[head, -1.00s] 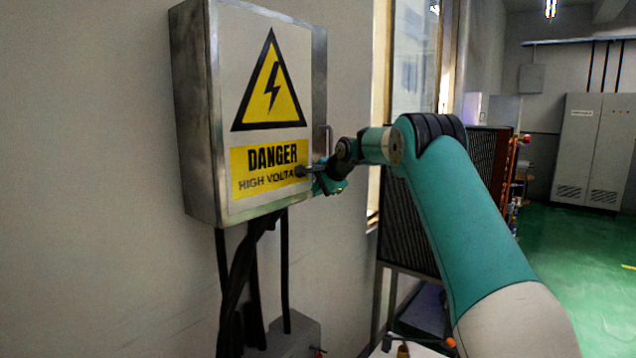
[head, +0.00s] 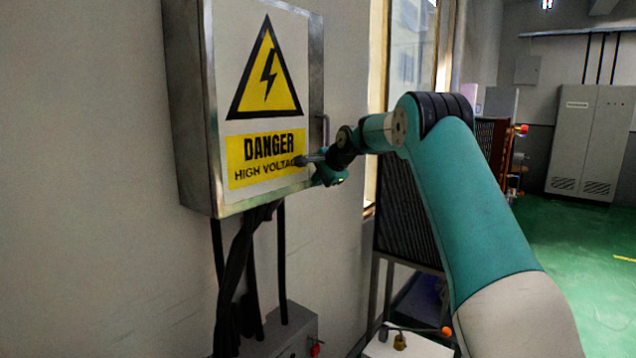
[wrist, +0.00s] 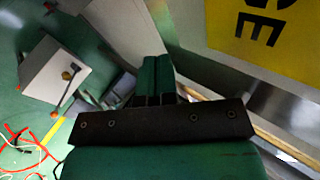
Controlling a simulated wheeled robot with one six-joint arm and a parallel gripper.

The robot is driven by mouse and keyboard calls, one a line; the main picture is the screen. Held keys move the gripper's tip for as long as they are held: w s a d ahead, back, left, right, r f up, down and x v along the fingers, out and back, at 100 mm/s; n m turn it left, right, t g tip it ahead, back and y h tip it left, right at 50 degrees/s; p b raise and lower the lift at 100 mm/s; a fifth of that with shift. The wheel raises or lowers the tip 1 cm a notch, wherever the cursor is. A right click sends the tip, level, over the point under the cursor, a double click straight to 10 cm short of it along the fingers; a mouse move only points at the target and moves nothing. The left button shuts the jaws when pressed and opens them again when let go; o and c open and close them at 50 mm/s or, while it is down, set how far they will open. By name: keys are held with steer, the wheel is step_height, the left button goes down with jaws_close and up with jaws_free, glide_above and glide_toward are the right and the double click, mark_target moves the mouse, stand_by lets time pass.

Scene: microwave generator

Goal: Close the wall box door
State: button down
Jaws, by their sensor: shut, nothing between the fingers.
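The grey metal wall box has a white door (head: 237,140) with a yellow danger sign (head: 265,75). The door lies across the box front, and I see no clear gap along its visible edges. A metal handle (head: 325,130) is on its right edge. My gripper (head: 303,160) is at the door's lower right, over the end of the "HIGH VOLTAGE" label; I cannot tell if it touches. In the wrist view my gripper (wrist: 157,62) has its green fingers together and empty, with the yellow label (wrist: 262,30) at upper right.
Black cables (head: 235,275) hang under the box to a lower grey box (head: 285,335). A dark finned panel (head: 405,215) stands behind my arm by the window. Green floor is open at the right, with grey cabinets (head: 590,140) at the back.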

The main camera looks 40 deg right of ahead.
steer(key=s+d+f+b+v, duration=0.1)
steer(key=d+b+v, duration=0.2)
steer(key=v, duration=0.9)
steer(key=s+a+f+n+g+y+b, duration=0.1)
steer(key=s+a+f+n, duration=0.25)
steer(key=a, duration=0.65)
steer(key=s+a+f+n+g+y+b, duration=0.15)
steer(key=s+a+n, duration=0.3)
steer(key=a, duration=0.65)
steer(key=s+a+f+n+g+y, duration=0.1)
steer(key=s+a+f+n+g, duration=0.25)
steer(key=a, duration=0.65)
steer(key=s+a+f+n+g, duration=0.1)
steer(key=s+a+f+n, duration=0.2)
steer(key=s, duration=0.5)
steer(key=s+a+f+n+g+b, duration=0.1)
steer(key=s+a+f+n, duration=0.3)
steer(key=s, duration=0.5)
steer(key=s+a+f+n+g, duration=0.1)
steer(key=s+a+f+n, duration=0.2)
steer(key=s+n, duration=0.3)
steer(key=shift+s+a+f+b, duration=0.3)
steer(key=shift+s+a+f, duration=0.15)
steer(key=shift+s, duration=0.75)
